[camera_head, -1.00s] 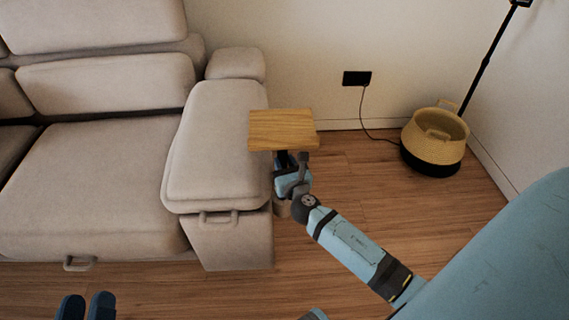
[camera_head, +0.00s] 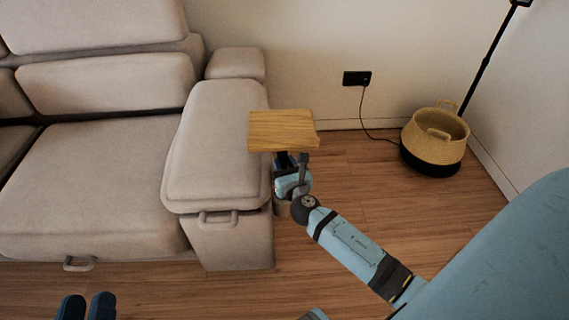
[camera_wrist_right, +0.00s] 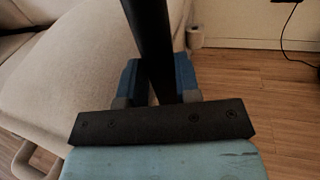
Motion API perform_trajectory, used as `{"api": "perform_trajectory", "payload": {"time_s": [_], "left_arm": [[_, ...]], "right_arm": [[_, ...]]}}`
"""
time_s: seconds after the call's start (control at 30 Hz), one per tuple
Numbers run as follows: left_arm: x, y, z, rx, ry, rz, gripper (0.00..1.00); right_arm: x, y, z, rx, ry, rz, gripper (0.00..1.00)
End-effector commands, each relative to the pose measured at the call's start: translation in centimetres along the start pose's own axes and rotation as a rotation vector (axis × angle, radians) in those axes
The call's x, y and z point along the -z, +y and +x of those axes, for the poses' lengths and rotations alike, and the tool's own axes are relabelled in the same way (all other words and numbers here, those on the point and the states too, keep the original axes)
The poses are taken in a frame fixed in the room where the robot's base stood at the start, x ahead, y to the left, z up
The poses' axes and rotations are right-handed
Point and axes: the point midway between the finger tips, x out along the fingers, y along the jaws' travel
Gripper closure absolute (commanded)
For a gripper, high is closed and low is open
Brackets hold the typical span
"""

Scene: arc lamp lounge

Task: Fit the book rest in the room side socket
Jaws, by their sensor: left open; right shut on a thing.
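The book rest has a flat wooden board (camera_head: 283,130) at the outer side of the sofa's right armrest. Its dark post (camera_wrist_right: 150,35) shows in the right wrist view. My right gripper (camera_head: 290,170) is shut on this post below the board; in the right wrist view its blue fingers (camera_wrist_right: 158,82) stand on either side of it. The post's lower end is hidden. A small pale cup-like fitting (camera_wrist_right: 194,38) sits on the armrest's side in the right wrist view; I cannot tell if it is the room side socket. My left gripper (camera_head: 87,308) is open and empty at the bottom left.
The beige sofa armrest (camera_head: 218,140) stands close left of the book rest, with a loop handle (camera_head: 218,219) at its front. A woven basket (camera_head: 436,138), a lamp pole (camera_head: 487,60) and a wall outlet with cord (camera_head: 357,78) are at the back right. The wooden floor between is clear.

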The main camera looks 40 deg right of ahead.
Motion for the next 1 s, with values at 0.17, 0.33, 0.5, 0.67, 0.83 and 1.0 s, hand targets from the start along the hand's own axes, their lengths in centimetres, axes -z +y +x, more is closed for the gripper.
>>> {"api": "perform_trajectory", "payload": {"time_s": [0.17, 0.33, 0.5, 0.67, 0.83, 1.0], "left_arm": [[0.3, 0.1, 0.0, -0.001, 0.004, 0.0, 0.57], [0.5, 0.1, 0.0, -0.004, 0.01, 0.003, 0.57], [0.1, 0.0, -0.1, -0.003, 0.008, 0.002, 0.57], [-0.3, 0.0, -0.1, -0.003, 0.007, 0.001, 0.57], [-0.6, -0.1, -0.1, -0.002, 0.007, 0.0, 0.57], [-1.0, -0.2, -0.2, -0.002, 0.006, 0.0, 0.57]], "right_arm": [[-0.1, 0.0, 0.0, 0.0, -0.002, 0.0, 1.0], [0.0, 0.0, 0.0, 0.0, -0.002, 0.0, 1.0], [0.3, 0.0, 0.0, 0.0, -0.002, 0.0, 1.0], [0.7, 0.0, 0.0, 0.0, -0.002, 0.0, 1.0], [1.1, 0.0, 0.0, 0.0, -0.002, -0.001, 1.0], [1.5, 0.0, 0.0, 0.0, -0.002, -0.001, 1.0]]}}
